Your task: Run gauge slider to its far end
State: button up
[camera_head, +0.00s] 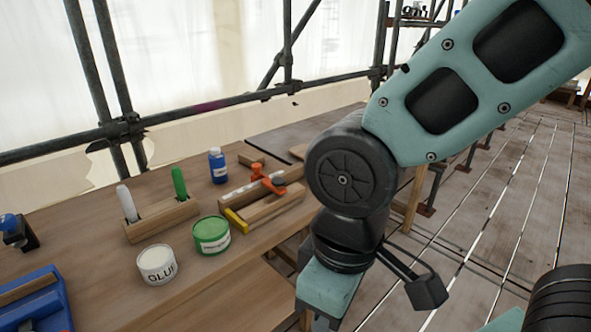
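A wooden fixture (272,207) with a yellow end piece (236,221) lies on the bench, in the middle of the view. A bar with pale marks (240,193) runs along its back side. An orange part (268,181) with a dark piece beside it sits toward the far right of the fixture. This looks like the gauge, but I cannot tell for sure which part is its slider. My gripper's fingers do not show.
A glue tub (157,265), a green tin (211,235), a wooden holder (162,218) with white and green markers, and a blue bottle (218,166) stand around the fixture. A blue tray (35,303) is at lower left. Scaffold poles (215,105) rise behind the bench.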

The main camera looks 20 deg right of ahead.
aim_at(257, 176)
jog(key=i+l, duration=0.1)
jog(key=i, duration=0.35)
jog(key=i+l+u, duration=0.15)
jog(key=i, duration=0.3)
